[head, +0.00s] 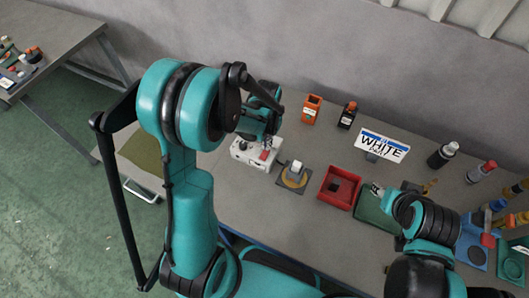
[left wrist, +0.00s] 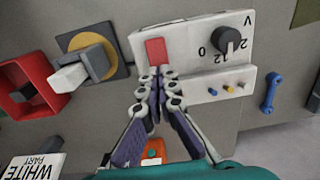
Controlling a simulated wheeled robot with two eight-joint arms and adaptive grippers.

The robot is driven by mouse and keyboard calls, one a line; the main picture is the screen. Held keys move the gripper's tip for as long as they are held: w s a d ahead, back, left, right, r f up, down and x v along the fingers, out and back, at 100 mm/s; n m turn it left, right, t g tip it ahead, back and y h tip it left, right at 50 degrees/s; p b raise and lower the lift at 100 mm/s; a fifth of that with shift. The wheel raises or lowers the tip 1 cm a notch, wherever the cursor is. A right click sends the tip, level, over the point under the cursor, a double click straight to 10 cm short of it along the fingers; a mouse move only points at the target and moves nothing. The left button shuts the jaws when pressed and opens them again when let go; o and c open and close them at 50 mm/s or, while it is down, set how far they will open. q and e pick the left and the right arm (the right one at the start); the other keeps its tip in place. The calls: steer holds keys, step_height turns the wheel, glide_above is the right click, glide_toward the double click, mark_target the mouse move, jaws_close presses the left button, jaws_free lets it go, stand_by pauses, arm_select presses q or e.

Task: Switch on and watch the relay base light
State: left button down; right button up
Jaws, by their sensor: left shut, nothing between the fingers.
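A white power box (head: 242,152) stands on the bench. In the left wrist view the power box (left wrist: 185,48) shows a red rocker switch (left wrist: 155,50), a black knob (left wrist: 229,40) marked 0, 12, 24 V, and small coloured sockets. My left gripper (left wrist: 157,72) is shut and empty, its tips at the near edge of the red switch; I cannot tell whether they touch. The relay base (head: 293,178) is a dark plate with a yellow disc and a pale block, beside the box; it also shows in the left wrist view (left wrist: 120,70). I see no clear glow on it.
A red bin (head: 324,197) stands right of the relay base. Behind are an orange container (head: 311,103), a black one (head: 347,115) and a WHITE PART sign (head: 382,146). Bottles stand at the right.

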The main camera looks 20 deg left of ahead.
arm_select(q)
steer(key=shift+f+b, duration=1)
steer(key=shift+f, duration=0.1)
stand_by(0.5)
steer(key=shift+r, duration=0.2)
steer(key=shift+r+p, duration=2.45)
steer(key=shift+r, duration=0.95)
steer(key=s+d+r+n+t+b, duration=0.1)
steer(key=s+t+b, duration=0.6)
steer(key=s+b, duration=0.5)
steer(key=shift+s+d+b, duration=0.2)
steer(key=shift+d+b, duration=0.1)
steer(key=shift+b, duration=0.65)
